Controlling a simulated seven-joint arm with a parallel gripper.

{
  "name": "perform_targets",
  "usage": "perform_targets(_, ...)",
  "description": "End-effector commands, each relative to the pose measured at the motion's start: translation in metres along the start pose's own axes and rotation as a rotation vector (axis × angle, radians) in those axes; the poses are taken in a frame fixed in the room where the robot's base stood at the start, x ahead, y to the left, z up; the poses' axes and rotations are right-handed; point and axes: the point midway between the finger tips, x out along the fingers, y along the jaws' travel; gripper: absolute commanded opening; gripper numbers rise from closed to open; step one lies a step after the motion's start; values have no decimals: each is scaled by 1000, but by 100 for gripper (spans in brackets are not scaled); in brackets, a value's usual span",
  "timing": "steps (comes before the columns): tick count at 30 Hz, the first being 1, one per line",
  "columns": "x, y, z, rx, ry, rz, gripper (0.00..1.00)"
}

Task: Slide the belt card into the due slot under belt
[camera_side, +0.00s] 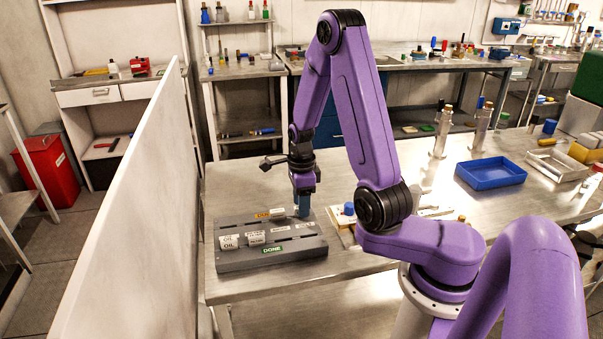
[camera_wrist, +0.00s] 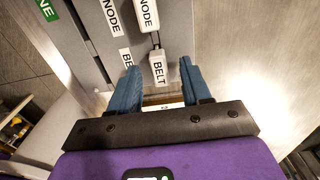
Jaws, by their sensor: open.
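The belt card (camera_wrist: 158,68) is a white tab marked BELT in the wrist view. It stands at the rack's edge, in line with a NODE card (camera_wrist: 147,14). My gripper (camera_wrist: 160,75) is open, its two blue fingers on either side of the belt card with gaps showing. In the side view my gripper (camera_side: 304,208) points down at the right back end of the grey rack (camera_side: 270,263) and hides the belt card there. A printed belt label (camera_wrist: 127,58), partly cut off, lies beside the card. The yellow due sign (camera_side: 263,215) is at the rack's back. How deep the card sits is unclear.
The green DONE sign (camera_side: 272,250) marks the rack's front. Several other white cards and labels, including OIL (camera_side: 229,241), stand on the rack. A blue-knobbed item (camera_side: 349,209) is close right of my gripper. A white partition (camera_side: 140,215) stands left; a blue tray (camera_side: 490,173) lies far right.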

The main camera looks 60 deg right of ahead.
Motion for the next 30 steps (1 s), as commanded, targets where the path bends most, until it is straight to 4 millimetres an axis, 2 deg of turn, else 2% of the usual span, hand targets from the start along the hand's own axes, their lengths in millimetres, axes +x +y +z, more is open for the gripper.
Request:
perform_targets(11, -60, -2, 0, 1, -2, -8, 48)
perform_targets(21, -128, -1, 0, 1, -2, -7, 48)
perform_targets(24, -144, -1, 0, 1, -2, -6, 48)
perform_targets(30, -163, 0, 0, 0, 0, -1, 48)
